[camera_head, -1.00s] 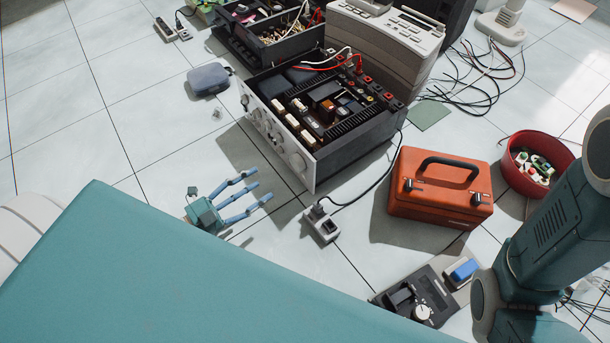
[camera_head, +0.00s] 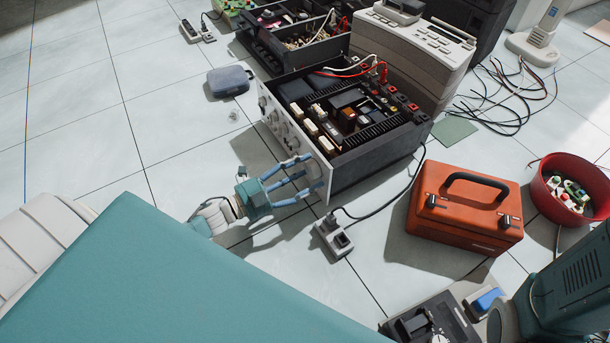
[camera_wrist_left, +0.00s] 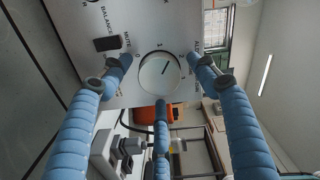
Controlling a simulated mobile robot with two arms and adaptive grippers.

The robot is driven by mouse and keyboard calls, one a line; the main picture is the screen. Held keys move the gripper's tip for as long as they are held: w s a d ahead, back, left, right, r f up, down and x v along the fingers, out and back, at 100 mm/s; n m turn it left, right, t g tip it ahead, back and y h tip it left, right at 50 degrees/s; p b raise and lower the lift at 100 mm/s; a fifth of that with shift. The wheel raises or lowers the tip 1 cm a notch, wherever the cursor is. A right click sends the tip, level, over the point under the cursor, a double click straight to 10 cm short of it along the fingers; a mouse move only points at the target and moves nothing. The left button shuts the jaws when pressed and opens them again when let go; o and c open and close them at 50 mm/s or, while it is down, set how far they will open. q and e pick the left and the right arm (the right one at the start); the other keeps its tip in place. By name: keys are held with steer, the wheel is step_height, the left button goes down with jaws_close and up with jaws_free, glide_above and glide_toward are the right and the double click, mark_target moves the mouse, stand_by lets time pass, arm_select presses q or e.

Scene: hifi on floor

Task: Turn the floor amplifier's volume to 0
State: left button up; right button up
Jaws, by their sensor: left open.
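The floor amplifier (camera_head: 375,150) has an open top and a silver front panel (camera_head: 283,128) facing left in the head view. In the left wrist view its large round volume knob (camera_wrist_left: 160,73) shows, with a short dark pointer line tilted up and right. BALANCE and MUTE labels and a black button (camera_wrist_left: 107,43) are beside it. My left gripper (camera_head: 313,172) is at the near end of the panel. Its three blue fingers are open and spread around the knob; whether any touches it I cannot tell. In the head view the fingers partly hide the knob. My right gripper is out of view.
A power strip (camera_head: 333,238) with a cable lies on the floor just below my left gripper. An orange toolbox (camera_head: 464,212) and a red bowl (camera_head: 545,187) stand to the right. A grey case (camera_head: 229,81) lies left of the amplifier. The floor at left is clear.

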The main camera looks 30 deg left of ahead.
arm_select(q)
steer(key=shift+c, duration=0.5)
steer(key=c, duration=1.1)
steer(key=shift+o, duration=0.2)
